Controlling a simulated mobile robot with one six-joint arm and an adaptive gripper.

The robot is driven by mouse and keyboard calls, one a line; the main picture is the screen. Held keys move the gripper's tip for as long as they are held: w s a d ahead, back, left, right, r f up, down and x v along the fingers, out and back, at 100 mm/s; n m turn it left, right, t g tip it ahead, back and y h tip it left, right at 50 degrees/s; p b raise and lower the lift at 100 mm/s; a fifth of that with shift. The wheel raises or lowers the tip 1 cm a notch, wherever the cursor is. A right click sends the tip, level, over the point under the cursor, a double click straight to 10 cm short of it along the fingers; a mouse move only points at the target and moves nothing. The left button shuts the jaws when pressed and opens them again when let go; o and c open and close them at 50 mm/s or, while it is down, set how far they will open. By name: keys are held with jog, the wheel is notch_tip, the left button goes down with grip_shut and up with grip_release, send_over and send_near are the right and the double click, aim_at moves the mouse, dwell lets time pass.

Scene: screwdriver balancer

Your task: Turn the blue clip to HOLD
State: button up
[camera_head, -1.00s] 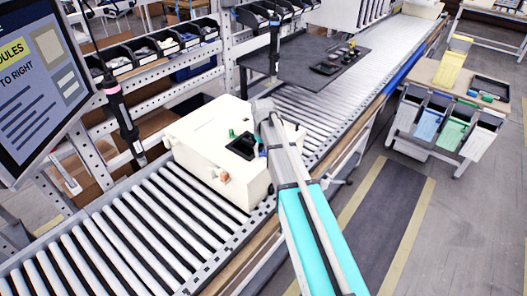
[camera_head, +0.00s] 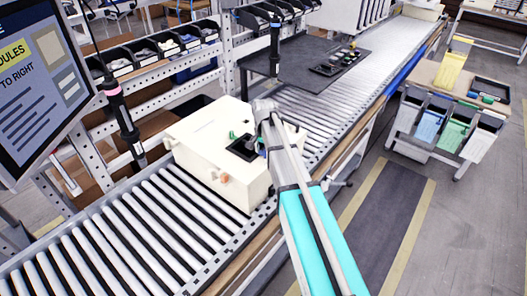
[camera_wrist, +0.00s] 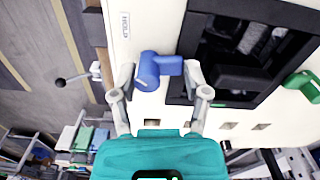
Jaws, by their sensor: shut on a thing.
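The blue clip (camera_wrist: 160,68) is on the white module, beside its black recessed panel (camera_wrist: 205,18), in the wrist view. My gripper (camera_wrist: 160,82) is shut on the clip, one finger at each side of it. A HOLD label (camera_wrist: 124,25) is on the white face, above and left of the clip. A green clip (camera_wrist: 303,86) sits at the panel's other side. In the head view the white module (camera_head: 195,135) sits on the roller conveyor. My arm's end hides most of the blue clip there.
An orange knob (camera_head: 224,178) projects from the module's near side. A dark hanging tool (camera_head: 275,50) is behind my arm, and another with a pink band (camera_head: 113,92) hangs at left. Empty rollers (camera_head: 110,225) run toward the front left.

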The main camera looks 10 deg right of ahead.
jog(key=shift+m, duration=1)
jog(key=o, duration=1.1)
jog(key=shift+o, duration=0.2)
jog(key=shift+w, duration=0.1)
jog(key=shift+n, duration=0.3)
